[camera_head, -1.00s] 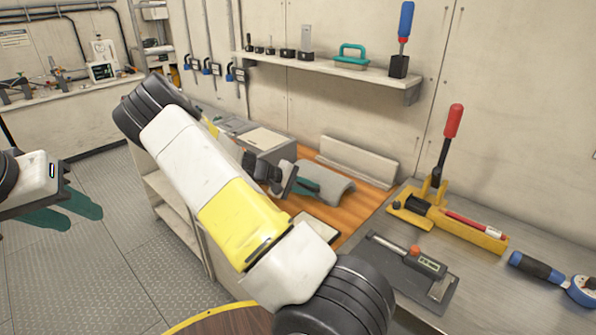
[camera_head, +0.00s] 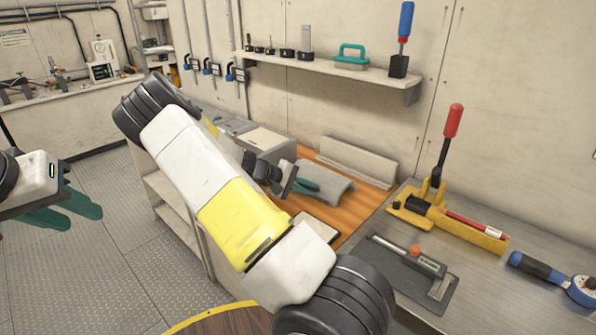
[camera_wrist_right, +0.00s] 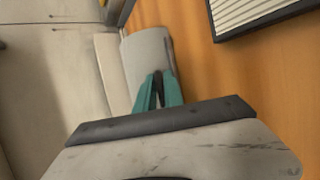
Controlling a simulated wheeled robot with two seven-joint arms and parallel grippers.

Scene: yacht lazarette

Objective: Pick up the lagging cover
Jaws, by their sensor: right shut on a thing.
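The lagging cover, a grey curved shell (camera_head: 330,181), lies on the orange wooden worktop. It also shows in the right wrist view (camera_wrist_right: 146,52). My right gripper (camera_head: 308,186) is at the cover's near left edge, with its teal fingers shut on it. In the right wrist view the fingers (camera_wrist_right: 158,90) lie close together against the cover's end; the exact contact is partly hidden. My left gripper (camera_head: 72,211) is at the far left over the floor, away from the worktop. Its teal fingers are apart and empty.
A pale long block (camera_head: 357,160) stands behind the cover along the wall. A grey box (camera_head: 266,143) is to its left. A dark-framed panel (camera_wrist_right: 260,12) lies on the worktop. A metal bench (camera_head: 480,270) with tools is at right. A shelf (camera_head: 330,68) hangs above.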

